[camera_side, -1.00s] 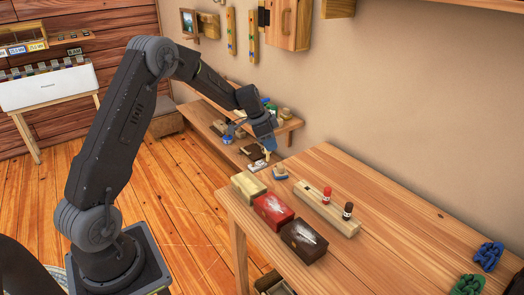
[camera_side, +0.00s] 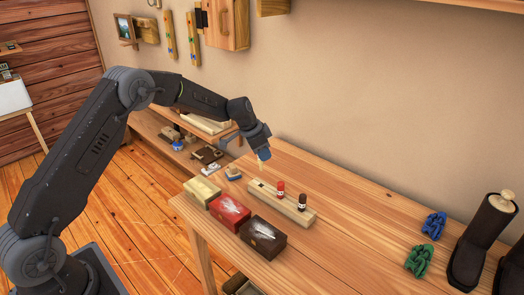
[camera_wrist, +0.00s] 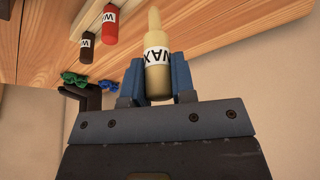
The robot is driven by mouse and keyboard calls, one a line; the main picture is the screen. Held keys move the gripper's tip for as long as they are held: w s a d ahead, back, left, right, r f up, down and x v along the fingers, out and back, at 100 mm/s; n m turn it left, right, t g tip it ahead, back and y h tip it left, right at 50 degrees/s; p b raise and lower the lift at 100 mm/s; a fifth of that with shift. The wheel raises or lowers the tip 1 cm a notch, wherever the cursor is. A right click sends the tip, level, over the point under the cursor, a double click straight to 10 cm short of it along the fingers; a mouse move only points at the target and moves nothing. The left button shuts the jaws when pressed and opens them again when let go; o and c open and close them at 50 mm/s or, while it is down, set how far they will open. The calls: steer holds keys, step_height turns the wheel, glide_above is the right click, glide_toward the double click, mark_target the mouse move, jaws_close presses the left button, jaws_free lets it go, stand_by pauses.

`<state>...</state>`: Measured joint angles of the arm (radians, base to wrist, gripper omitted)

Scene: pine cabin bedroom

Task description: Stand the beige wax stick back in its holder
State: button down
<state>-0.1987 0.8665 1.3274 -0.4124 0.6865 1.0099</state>
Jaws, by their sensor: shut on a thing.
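The beige wax stick (camera_wrist: 156,72), with a white WAX label, is held between the blue fingers of my gripper (camera_wrist: 157,80). The holder (camera_side: 291,209) is a long pale wooden block on the table. A red stick (camera_side: 281,190) and a dark brown stick (camera_side: 302,201) stand upright in it. A dark hole shows near its left end. The stick appears apart from the holder.
Three boxes, yellow (camera_side: 202,191), red (camera_side: 229,212) and dark brown (camera_side: 263,237), line the table's front edge.

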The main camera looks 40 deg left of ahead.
mark_target(260, 163)
steer(key=shift+f, duration=2.55)
steer(key=shift+f, duration=0.15)
steer(key=shift+f, duration=0.3)
steer(key=shift+f, duration=0.15)
steer(key=shift+f, duration=0.45)
steer(key=shift+f, duration=0.2)
steer(key=shift+f, duration=0.4)
steer(key=shift+f, duration=0.2)
steer(key=shift+f, duration=0.2)
